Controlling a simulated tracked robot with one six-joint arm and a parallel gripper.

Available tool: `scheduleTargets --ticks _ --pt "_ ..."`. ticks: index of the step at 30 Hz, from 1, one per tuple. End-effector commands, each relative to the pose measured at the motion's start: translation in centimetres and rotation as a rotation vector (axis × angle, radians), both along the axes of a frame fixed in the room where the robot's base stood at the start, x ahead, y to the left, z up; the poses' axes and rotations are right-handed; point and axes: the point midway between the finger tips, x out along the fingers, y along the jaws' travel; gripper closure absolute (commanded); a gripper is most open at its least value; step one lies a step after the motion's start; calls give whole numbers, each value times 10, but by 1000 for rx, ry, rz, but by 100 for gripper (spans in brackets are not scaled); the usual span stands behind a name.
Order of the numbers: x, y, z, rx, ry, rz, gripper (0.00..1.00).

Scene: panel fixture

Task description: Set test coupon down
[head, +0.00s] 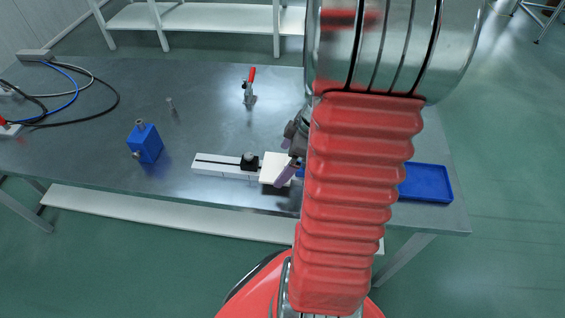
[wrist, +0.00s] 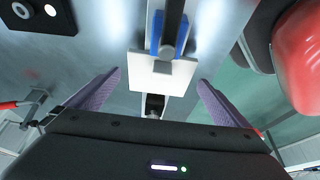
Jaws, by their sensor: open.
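The test coupon looks to be a flat white square plate (head: 274,168). In the head view it lies at the right end of a white slotted bar (head: 215,167) near the table's front edge. It also shows in the wrist view (wrist: 142,70), where a dark rod with a grey tip overlaps its middle and a blue piece (wrist: 155,32) shows at its edge. My gripper (head: 287,174) is at the plate's right side in the head view. In the wrist view its purple fingers are spread wide on either side of the plate, apart from it. Whether the rod touches the plate is unclear.
A black knob (head: 250,162) sits on the slotted bar. A red-handled clamp (head: 249,86) stands behind. A blue block (head: 145,143) and cables (head: 75,95) are on the left. A blue tray (head: 428,184) lies right of my arm. The metal table's (head: 205,110) middle is mostly clear.

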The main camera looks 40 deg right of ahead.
Motion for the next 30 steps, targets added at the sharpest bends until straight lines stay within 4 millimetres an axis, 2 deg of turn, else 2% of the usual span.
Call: scheduleTargets --ticks 18,23,30 --pt "-29 -23 89 -3 -1 -1 0" --pt "-33 -25 98 0 1 -1 0" --pt "-33 -25 99 0 1 -1 0"
